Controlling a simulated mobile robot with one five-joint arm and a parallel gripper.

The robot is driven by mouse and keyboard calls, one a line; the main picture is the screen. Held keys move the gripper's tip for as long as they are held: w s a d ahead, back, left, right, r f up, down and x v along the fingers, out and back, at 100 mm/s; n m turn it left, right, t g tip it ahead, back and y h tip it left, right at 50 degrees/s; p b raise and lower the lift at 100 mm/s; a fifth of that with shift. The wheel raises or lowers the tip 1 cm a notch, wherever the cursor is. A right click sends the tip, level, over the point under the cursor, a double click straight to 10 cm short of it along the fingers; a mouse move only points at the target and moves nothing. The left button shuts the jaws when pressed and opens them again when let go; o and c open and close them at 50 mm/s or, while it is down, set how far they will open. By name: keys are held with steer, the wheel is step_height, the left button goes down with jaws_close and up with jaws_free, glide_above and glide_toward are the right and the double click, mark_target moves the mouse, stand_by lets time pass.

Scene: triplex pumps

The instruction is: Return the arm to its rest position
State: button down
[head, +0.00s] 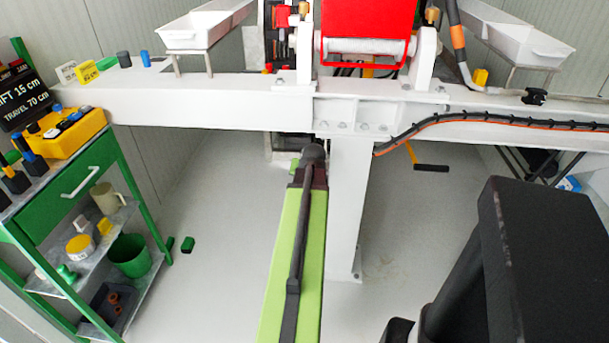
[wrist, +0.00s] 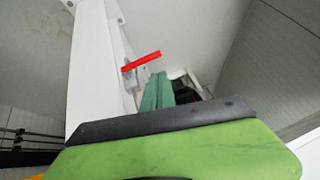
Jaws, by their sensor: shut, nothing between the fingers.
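My arm's lime-green link with a dark rail (head: 304,250) reaches from the bottom edge of the head view up to a dark joint in front of the white post. My gripper (wrist: 160,122) shows only as close lime and black parts across the bottom of the wrist view. It is shut with nothing held; its fingertips are hard to make out. The head view does not show it clearly.
A white beam (head: 215,100) crosses ahead on a white post (head: 350,200), also in the wrist view (wrist: 92,60). A red bar (wrist: 142,62) is beside the post. A green cart (head: 70,180) stands left. Floor (head: 220,240) between cart and post is mostly clear.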

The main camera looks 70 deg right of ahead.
steer(key=shift+f, duration=0.1)
stand_by(0.3)
steer(key=w+a+n+t+y, duration=0.1)
steer(key=w+a, duration=0.3)
steer(key=w, duration=0.3)
steer(key=w+a+n, duration=0.2)
steer(key=w+a, duration=0.2)
steer(key=w, duration=0.4)
steer(key=w+a+n+t+y, duration=0.1)
steer(key=w+a, duration=0.3)
steer(key=w, duration=0.3)
steer(key=w+a+f+n+y, duration=0.1)
steer(key=w+a+n, duration=0.2)
steer(key=w+a, duration=0.7)
steer(key=w+a+n+y, duration=0.2)
steer(key=w+a, duration=0.5)
steer(key=a, duration=0.7)
steer(key=s+a+f+n+g+y, duration=0.2)
steer(key=a+n, duration=0.5)
steer(key=a, duration=2.4)
steer(key=s+f+g, duration=0.1)
steer(key=s+g, duration=0.3)
steer(key=s, duration=0.2)
step_height(320, 180, up, 18)
steer(key=p, duration=1.8)
steer(key=shift+w+h, duration=0.15)
steer(key=shift+h, duration=0.25)
